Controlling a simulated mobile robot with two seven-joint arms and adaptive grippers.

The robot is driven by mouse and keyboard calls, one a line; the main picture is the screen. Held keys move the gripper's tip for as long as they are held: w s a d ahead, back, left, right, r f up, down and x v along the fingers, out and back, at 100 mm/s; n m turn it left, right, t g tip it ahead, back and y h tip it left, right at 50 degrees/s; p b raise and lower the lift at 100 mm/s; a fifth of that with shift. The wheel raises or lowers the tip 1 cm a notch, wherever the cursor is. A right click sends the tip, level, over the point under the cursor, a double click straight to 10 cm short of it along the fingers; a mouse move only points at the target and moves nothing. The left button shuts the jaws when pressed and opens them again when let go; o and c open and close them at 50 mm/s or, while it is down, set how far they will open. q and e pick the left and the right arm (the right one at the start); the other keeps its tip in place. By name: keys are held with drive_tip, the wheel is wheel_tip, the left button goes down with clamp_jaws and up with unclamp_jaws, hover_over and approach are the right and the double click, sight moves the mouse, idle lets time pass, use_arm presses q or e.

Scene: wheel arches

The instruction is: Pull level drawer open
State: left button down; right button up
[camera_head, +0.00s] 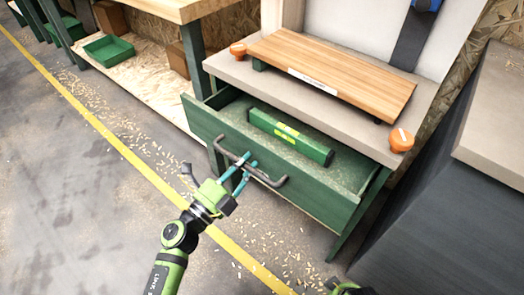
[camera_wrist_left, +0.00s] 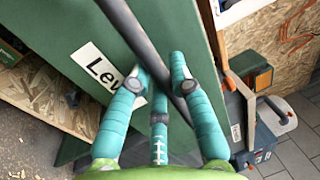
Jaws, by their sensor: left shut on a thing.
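The green level drawer (camera_head: 322,190) stands open below the grey bench top, with a long green case (camera_head: 290,136) with a yellow label inside it. A dark bar handle (camera_head: 268,178) runs along its front. My left gripper (camera_head: 241,168) is shut on the handle, its teal fingers around the bar. In the left wrist view the bar (camera_wrist_left: 125,25) passes between the gripper's fingers (camera_wrist_left: 162,72), beside a white label (camera_wrist_left: 98,66) reading "Lev", partly hidden. A green and black part of my right arm shows at the bottom edge of the head view; its fingers are hidden.
A wooden board (camera_head: 335,75) and two orange knobs (camera_head: 400,140) (camera_head: 238,49) sit on the bench top. A dark grey cabinet (camera_head: 440,215) stands close on the right. Wood chips and a yellow line (camera_head: 150,178) mark the otherwise open floor.

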use_arm(q)
drive_tip(key=r+v, duration=0.2)
drive_tip(key=v, duration=1)
drive_tip(key=shift+s+a, duration=0.15)
use_arm(e)
drive_tip(key=shift+s+f, duration=0.3)
drive_tip(key=shift+f, duration=0.65)
use_arm(q)
drive_tip(key=shift+r, duration=0.15)
drive_tip(key=c, duration=1.1)
unclamp_jaws()
use_arm(e)
drive_tip(key=shift+w, duration=0.1)
use_arm(q)
drive_tip(key=v, duration=1.2)
